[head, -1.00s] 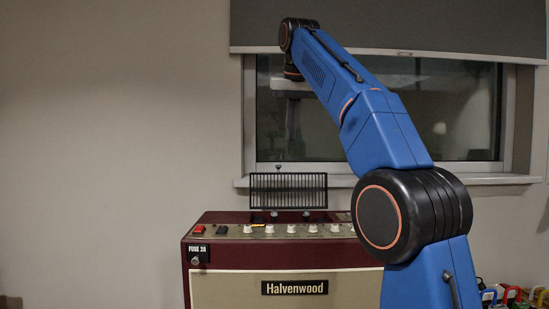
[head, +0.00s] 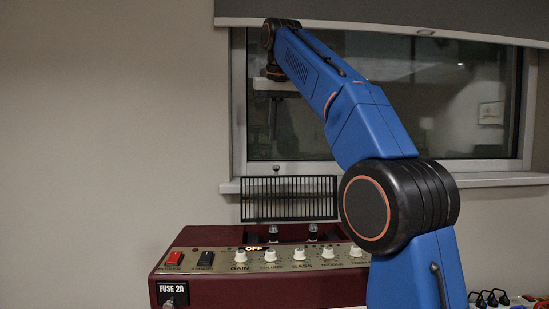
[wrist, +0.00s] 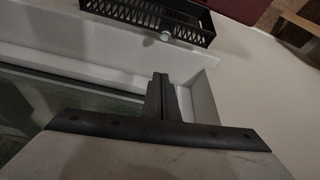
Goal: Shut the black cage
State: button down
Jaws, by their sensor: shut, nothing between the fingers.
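The black cage (head: 289,199) is a slatted black panel standing upright at the back of the top of the maroon amplifier (head: 215,238), with a small dark knob on its upper edge. Two tubes show on the amplifier top in front of it. In the wrist view the black cage (wrist: 165,18) is at the top, with a pale round knob on its near edge. My gripper (head: 273,122) hangs above and behind the cage, in front of the window. In the wrist view my gripper (wrist: 162,88) has its fingers together, empty and apart from the cage.
The window sill (head: 490,180) and window frame lie close behind the cage and beside my gripper. Control knobs and switches line the amplifier's front panel. Small dark items (head: 488,298) sit at the lower right. Wall space at the left is free.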

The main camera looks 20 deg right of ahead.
jog(key=x, duration=0.8)
jog(key=shift+s+f, duration=0.2)
jog(key=shift+s, duration=1.8)
